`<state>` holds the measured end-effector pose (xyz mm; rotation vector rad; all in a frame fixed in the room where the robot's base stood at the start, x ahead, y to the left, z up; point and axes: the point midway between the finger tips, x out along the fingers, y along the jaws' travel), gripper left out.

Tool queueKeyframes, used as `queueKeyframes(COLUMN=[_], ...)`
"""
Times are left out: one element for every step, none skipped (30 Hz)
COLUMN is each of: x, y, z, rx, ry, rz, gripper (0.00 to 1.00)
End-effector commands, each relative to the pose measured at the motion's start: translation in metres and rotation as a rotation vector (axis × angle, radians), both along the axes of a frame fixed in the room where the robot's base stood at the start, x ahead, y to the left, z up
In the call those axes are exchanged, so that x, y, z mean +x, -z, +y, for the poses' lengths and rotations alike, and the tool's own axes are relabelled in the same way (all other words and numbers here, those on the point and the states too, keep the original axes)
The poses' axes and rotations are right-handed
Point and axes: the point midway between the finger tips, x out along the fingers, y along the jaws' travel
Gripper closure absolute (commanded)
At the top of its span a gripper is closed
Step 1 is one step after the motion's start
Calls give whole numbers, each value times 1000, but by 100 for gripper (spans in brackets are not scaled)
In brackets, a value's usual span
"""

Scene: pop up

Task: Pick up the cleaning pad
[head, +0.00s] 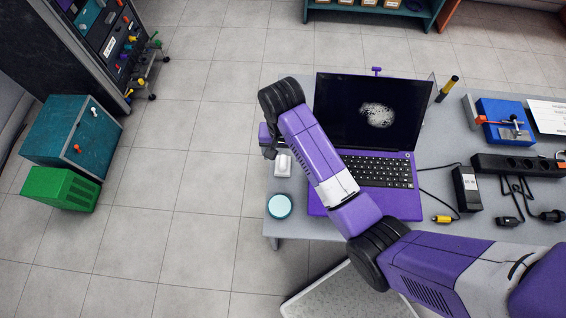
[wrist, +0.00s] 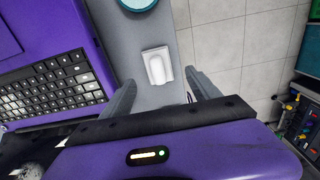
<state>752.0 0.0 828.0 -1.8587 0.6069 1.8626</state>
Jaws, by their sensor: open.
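A small white object (wrist: 157,67) with a rounded raised middle lies on the grey table near its left edge. It also shows in the head view (head: 282,165). A round teal disc (head: 279,206) lies nearer the table's front-left corner, and part of it shows in the wrist view (wrist: 138,3). I cannot tell for sure which is the cleaning pad. My gripper (wrist: 160,80) is open and empty, with the white object showing between its fingertips, apparently not touched. In the head view my gripper (head: 268,142) is partly hidden by my arm.
An open purple laptop (head: 362,200) stands just right of these objects. A black power strip (head: 515,164), a black adapter (head: 466,188) and a blue device (head: 503,120) lie farther right. The tiled floor left of the table is clear up to the teal (head: 70,140) and green (head: 60,187) boxes.

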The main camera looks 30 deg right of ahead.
Motion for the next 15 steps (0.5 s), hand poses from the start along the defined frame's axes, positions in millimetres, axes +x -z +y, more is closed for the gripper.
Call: queueKeyframes(x=[-1,-2,-2,-3,-4,-4,-5,-5,-4,-4,-4,-4,-4,-4,-4], y=[5,7,11,15,19,25,30,34,40,44,47,51,52,54,55], z=[0,0,0,-1,-1,-1,-1,-1,-1,-1,-1,-1,-1,-1,-1], rx=[0,0,0,0,0,0,0,0,0,0,0,1,0,0,0], ry=[0,0,0,0,-1,-1,-1,-1,-1,-1,-1,-1,-1,-1,-1], rz=[3,3,2,4,4,4,4,3,2,1,0,1,0,-1,-2], gripper=[29,29,29,29,29,29,29,29,29,29,29,29,29,29,29])
